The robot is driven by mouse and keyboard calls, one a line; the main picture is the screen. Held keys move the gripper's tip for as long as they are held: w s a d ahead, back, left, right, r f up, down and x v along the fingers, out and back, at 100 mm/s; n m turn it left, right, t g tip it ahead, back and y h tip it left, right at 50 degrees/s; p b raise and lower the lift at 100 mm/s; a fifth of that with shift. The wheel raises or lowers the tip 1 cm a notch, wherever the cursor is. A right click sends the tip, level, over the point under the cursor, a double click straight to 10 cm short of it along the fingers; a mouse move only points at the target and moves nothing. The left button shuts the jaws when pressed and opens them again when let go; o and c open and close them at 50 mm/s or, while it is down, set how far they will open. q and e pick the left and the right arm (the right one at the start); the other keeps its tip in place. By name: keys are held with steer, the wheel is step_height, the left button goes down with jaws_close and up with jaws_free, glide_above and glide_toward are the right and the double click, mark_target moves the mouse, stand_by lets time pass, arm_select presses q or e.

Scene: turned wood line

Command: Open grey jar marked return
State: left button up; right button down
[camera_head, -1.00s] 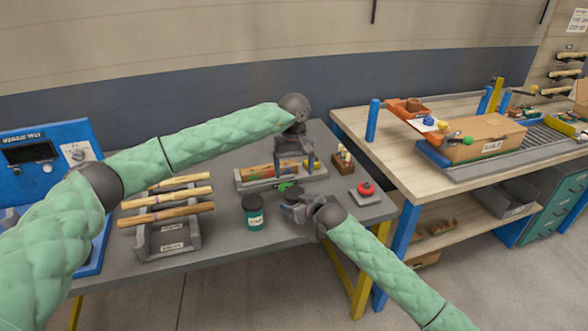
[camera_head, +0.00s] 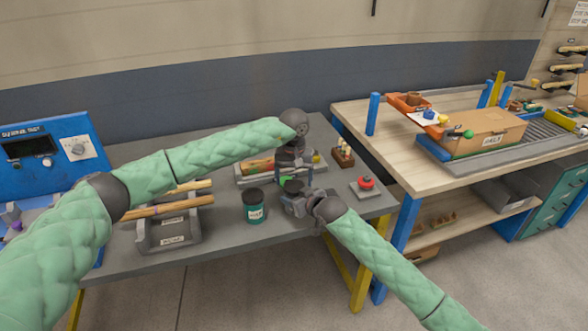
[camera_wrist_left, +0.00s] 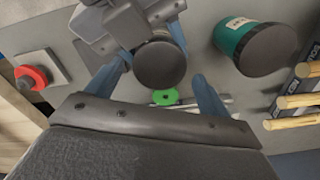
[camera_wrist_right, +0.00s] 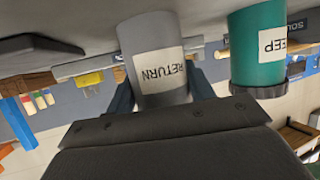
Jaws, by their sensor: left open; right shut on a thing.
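The grey jar labelled RETURN (camera_wrist_right: 160,62) stands between the fingers of my right gripper (camera_wrist_right: 165,92), which is shut on its body. In the left wrist view its dark round lid (camera_wrist_left: 160,64) shows from above. My left gripper (camera_wrist_left: 162,78) is open above the jar, its blue fingers on either side of the lid and apart from it. In the head view my left gripper (camera_head: 290,172) is directly over my right gripper (camera_head: 297,203); the jar is mostly hidden there, with only its dark lid (camera_head: 292,186) partly showing.
A red button (camera_head: 366,183) is to the right. A rack of wooden spindles (camera_head: 172,232) is farther left. A green disc (camera_wrist_left: 165,97) lies near the jar.

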arm_select(q)
steer(key=shift+f, duration=0.85)
steer(key=c, duration=1)
steer(key=n, duration=1.7)
